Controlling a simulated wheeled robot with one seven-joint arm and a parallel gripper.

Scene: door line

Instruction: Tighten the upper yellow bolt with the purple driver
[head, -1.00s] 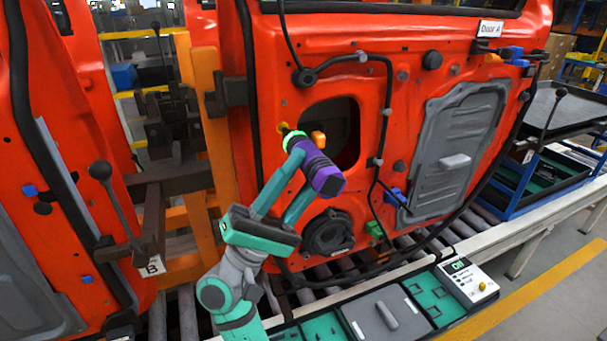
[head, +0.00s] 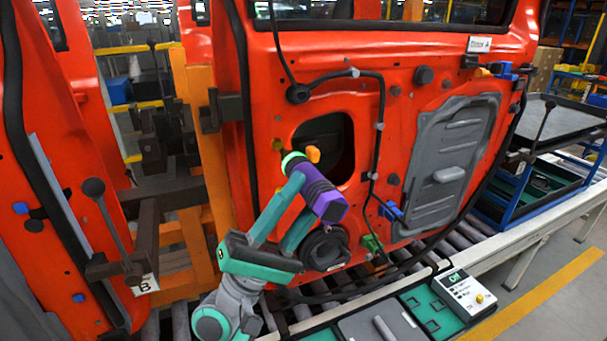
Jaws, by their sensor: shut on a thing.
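My gripper (head: 302,203) is shut on the purple driver (head: 322,196) and holds it tilted, its nose toward the upper left. The driver has a bright green ring (head: 291,160) at its nose. A yellow bolt (head: 277,145) shows on the red door (head: 400,55), just up and left of the nose. In the picture there is a small gap between nose and bolt; the depth between them is hard to judge.
A control box (head: 466,294) with a green-lit display stands by trays (head: 432,309) at the lower right. A second red door (head: 85,190) and a dark clamp lever (head: 108,220) stand at the left. A round black speaker (head: 325,247) is below the driver. Rollers run under the door.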

